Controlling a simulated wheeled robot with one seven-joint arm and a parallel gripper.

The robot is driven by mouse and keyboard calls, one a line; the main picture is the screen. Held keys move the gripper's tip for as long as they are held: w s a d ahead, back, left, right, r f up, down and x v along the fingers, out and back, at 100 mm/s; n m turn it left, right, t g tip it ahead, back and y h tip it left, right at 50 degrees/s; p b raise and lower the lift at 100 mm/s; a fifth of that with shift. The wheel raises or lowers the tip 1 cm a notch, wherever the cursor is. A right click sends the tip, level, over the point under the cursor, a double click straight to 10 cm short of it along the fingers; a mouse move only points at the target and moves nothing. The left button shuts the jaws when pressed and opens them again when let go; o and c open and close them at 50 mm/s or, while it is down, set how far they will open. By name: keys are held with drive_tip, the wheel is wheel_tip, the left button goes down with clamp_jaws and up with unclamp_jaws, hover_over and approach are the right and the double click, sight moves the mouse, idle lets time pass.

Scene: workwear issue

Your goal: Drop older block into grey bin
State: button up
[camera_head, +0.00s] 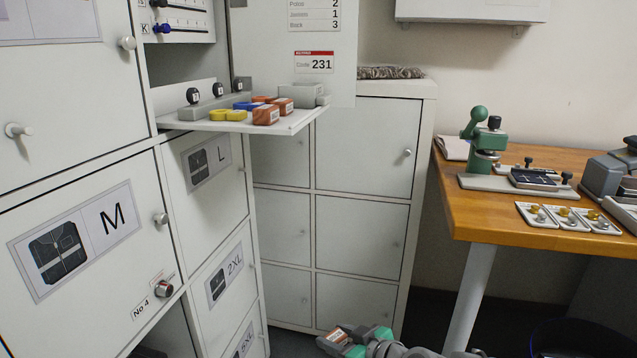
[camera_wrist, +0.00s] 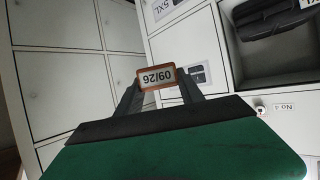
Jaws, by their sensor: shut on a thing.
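My gripper (camera_head: 345,340) is low at the bottom edge of the head view, in front of the lockers, partly cut off. The same block shows small in the head view (camera_head: 338,335). Other orange-brown blocks (camera_head: 267,115) lie on the fold-down shelf (camera_head: 293,122); their labels are too small to read. I cannot make out a grey bin for certain in either view.
Yellow rings (camera_head: 236,115), a blue piece and a grey block (camera_head: 301,92) share the shelf. Closed white lockers (camera_head: 366,223) stand behind. A wooden bench (camera_head: 520,233) with a green press (camera_head: 487,135) is at the right. An open compartment holding a dark item (camera_wrist: 268,22) shows in the wrist view.

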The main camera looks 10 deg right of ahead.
drive_tip(key=shift+s+r, duration=0.2)
drive_tip(key=shift+r, duration=0.45)
drive_tip(key=shift+d+r+p, duration=0.15)
drive_tip(key=shift+d+p, duration=0.1)
drive_tip(key=shift+p, duration=0.25)
drive_tip(key=shift+d+r+p, duration=0.2)
drive_tip(key=shift+r+p, duration=0.55)
drive_tip(key=shift+r, duration=0.05)
wheel_tip(320, 180, up, 36)
drive_tip(key=p, duration=3.6)
drive_tip(key=w+r+n+y, duration=0.1)
drive_tip(key=w+r, duration=0.5)
drive_tip(key=r, duration=0.4)
drive_tip(key=w+a+r+n+g+y, duration=0.1)
drive_tip(key=w+r, duration=0.6)
drive_tip(key=r, duration=0.4)
drive_tip(key=shift+a+r+n+b, duration=0.2)
drive_tip(key=shift+a+n+b, duration=0.1)
drive_tip(key=shift+b, duration=0.1)
